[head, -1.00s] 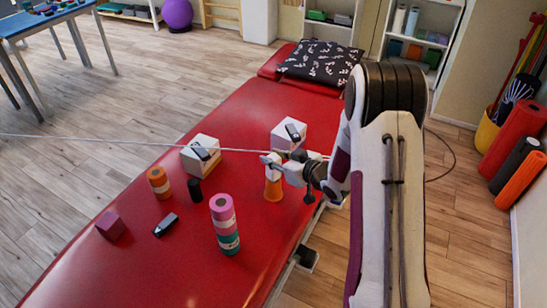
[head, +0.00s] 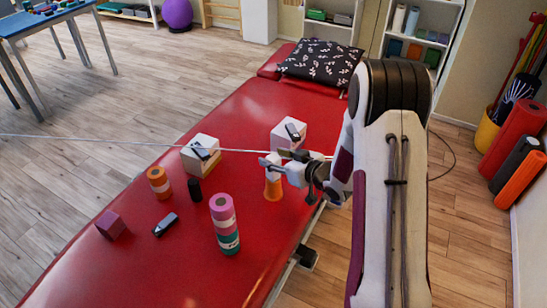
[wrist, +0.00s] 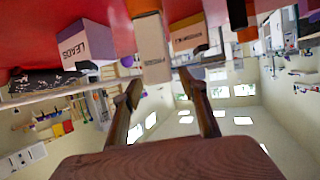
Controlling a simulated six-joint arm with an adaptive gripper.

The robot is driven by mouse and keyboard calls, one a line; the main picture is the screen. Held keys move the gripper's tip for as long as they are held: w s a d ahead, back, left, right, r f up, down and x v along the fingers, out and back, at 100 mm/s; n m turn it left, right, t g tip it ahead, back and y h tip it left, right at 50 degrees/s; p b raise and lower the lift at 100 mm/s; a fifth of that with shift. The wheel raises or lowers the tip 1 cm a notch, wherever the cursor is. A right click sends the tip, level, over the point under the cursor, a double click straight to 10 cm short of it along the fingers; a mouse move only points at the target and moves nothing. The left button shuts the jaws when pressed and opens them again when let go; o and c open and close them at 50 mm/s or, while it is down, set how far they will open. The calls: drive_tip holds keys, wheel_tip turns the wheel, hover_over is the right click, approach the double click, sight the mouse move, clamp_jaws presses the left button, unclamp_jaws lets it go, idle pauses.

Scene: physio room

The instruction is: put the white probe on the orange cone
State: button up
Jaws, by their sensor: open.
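The orange cone (head: 273,190) stands on the red treatment table near its right edge. The white probe (head: 271,174) appears to rest upright on top of the cone; the exact contact is hard to see. My gripper (head: 278,160) is open at the probe's upper end. In the wrist view, which shows the scene upside down, the pale block-like probe (wrist: 151,48) lies just past and between the two spread fingers (wrist: 162,84), with a gap showing around it.
Two white boxes (head: 201,157) (head: 285,135) with dark devices on top stand behind. The table's near left is clear.

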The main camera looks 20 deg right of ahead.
drive_tip(key=v, duration=1.1)
drive_tip(key=shift+d+r, duration=0.1)
drive_tip(key=shift+r, duration=0.05)
idle(0.4)
drive_tip(key=s+d+r+m+g+h, duration=0.25)
drive_tip(key=s+r+h, duration=0.5)
drive_tip(key=r, duration=0.65)
drive_tip(key=s+a+r+m+g+y, duration=0.1)
drive_tip(key=s+a+g, duration=0.1)
drive_tip(key=s+a, duration=0.4)
drive_tip(key=s+a+r+m+g+y, duration=0.1)
drive_tip(key=s+a, duration=0.4)
drive_tip(key=s, duration=1.2)
drive_tip(key=shift+a+r+g, duration=0.35)
drive_tip(key=shift+a+g, duration=0.05)
drive_tip(key=shift+g, duration=0.25)
